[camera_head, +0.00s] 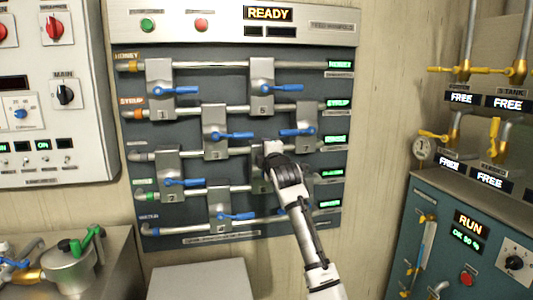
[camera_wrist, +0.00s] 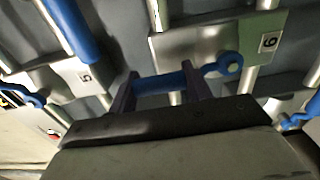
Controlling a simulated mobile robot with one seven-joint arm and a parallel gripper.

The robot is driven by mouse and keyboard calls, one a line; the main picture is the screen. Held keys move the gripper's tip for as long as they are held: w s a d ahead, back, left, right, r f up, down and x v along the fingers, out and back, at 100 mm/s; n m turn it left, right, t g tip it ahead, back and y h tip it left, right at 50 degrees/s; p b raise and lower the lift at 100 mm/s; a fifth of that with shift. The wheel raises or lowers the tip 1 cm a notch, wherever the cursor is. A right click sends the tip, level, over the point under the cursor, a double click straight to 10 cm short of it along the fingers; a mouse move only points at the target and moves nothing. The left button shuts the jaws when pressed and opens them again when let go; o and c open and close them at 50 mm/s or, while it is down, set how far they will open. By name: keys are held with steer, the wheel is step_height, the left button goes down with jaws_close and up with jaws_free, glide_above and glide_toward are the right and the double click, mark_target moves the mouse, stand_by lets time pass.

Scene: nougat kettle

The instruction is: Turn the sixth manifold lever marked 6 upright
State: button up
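The manifold lever marked 6 is a blue handle (camera_wrist: 160,84) on a metal valve block (camera_wrist: 192,50) with a "6" label in the wrist view. It runs sideways from its round hub (camera_wrist: 229,62) toward the left. My gripper (camera_wrist: 160,92) is open, its two dark fingers spread along the handle, one near its free end and one nearer the hub. I cannot tell whether they touch it. In the head view my gripper (camera_head: 272,160) is in front of a block in the middle row, and my arm hides the lever there.
The manifold panel (camera_head: 230,78) carries several other blue levers, including one just above right of my gripper (camera_head: 297,132) and one to its left (camera_head: 232,135). Pipes cross the panel. A control box (camera_head: 55,140) is at left and a teal cabinet (camera_head: 440,240) at right.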

steer(key=o, duration=0.5)
steer(key=shift+c, duration=0.2)
steer(key=shift+s, duration=0.1)
steer(key=b+v, duration=0.3)
steer(key=v, duration=1)
steer(key=shift+s+b, duration=0.3)
steer(key=shift+b, duration=0.1)
steer(key=shift+d, duration=0.1)
